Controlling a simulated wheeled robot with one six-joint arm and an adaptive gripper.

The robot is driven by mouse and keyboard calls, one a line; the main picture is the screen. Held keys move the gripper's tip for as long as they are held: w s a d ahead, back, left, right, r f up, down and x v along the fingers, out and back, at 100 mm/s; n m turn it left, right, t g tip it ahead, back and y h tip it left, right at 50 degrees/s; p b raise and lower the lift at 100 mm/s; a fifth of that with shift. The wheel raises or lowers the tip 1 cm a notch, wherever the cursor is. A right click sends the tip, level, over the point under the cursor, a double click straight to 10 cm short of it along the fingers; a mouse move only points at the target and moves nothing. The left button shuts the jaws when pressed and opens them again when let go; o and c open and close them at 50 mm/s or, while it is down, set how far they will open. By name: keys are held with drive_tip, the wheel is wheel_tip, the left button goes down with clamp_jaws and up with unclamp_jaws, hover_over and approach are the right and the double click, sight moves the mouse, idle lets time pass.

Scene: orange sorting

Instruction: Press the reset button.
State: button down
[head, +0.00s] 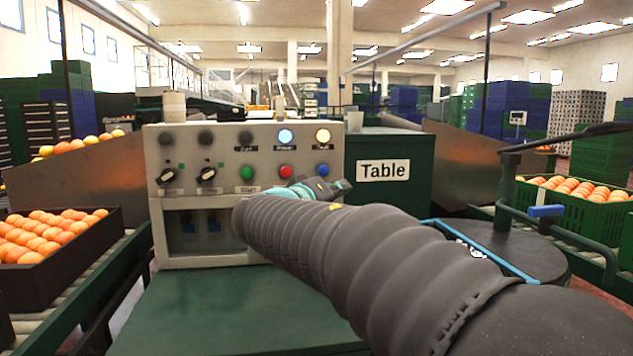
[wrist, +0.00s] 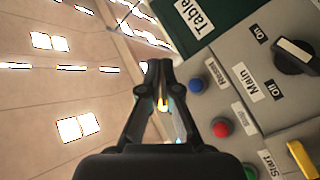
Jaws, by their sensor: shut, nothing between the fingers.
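The grey control panel (head: 225,150) stands ahead in the head view. Its blue button (head: 323,170) is at the right end of a row with a red button (head: 285,171) and a green button (head: 246,173). In the wrist view the blue button (wrist: 195,85) sits beside a label that appears to read Reset. My gripper (head: 340,186) is in front of the panel's right side, just below and right of the blue button. In the wrist view my gripper (wrist: 159,68) has its fingertips together and empty, left of the blue button. Contact with the panel is not visible.
A lit white-blue lamp (head: 285,136) and a lit yellow lamp (head: 322,135) are above the buttons. Black switches (head: 206,175) are at the panel's left. A green box labelled Table (head: 390,200) stands to the right. An orange-filled crate (head: 75,255) is at left.

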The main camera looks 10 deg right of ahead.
sight(324, 175)
drive_tip(key=shift+w+a+r+t, duration=0.3)
drive_tip(key=shift+w+a+r, duration=0.2)
drive_tip(key=shift+w+a, duration=0.1)
drive_tip(key=shift+w+p, duration=2.45)
drive_tip(key=shift+w, duration=1.9)
drive_tip(key=shift+w+f, duration=0.1)
drive_tip(key=shift+w, duration=0.05)
drive_tip(key=shift+w+b, duration=0.25)
drive_tip(key=shift+b, duration=0.1)
